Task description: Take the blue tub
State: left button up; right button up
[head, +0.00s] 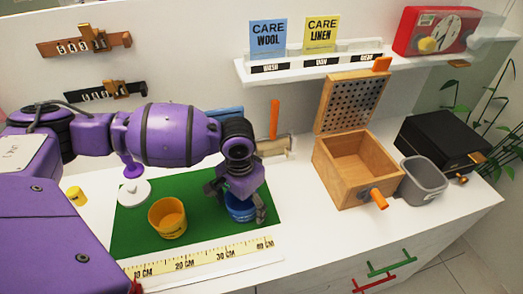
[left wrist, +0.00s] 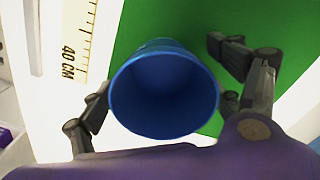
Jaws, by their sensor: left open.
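The blue tub (head: 240,208) stands on the green mat (head: 128,236) near its right edge, partly hidden by my left gripper (head: 243,205). In the left wrist view the blue tub (left wrist: 163,90) shows its open, empty mouth. There the fingers of my left gripper (left wrist: 165,95) are spread on either side of the tub. The gripper is open; whether a finger touches the tub I cannot tell. My right gripper is not in view.
A yellow tub (head: 168,218) stands on the mat left of the blue one. A white lid (head: 134,192) lies behind it. A ruler (head: 205,262) runs along the front. An open wooden box (head: 352,168) and a grey bin (head: 423,182) stand to the right.

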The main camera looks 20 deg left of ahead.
pick_arm(q)
jog(key=shift+f, duration=0.15)
jog(key=shift+c, duration=0.9)
jog(key=c, duration=1.1)
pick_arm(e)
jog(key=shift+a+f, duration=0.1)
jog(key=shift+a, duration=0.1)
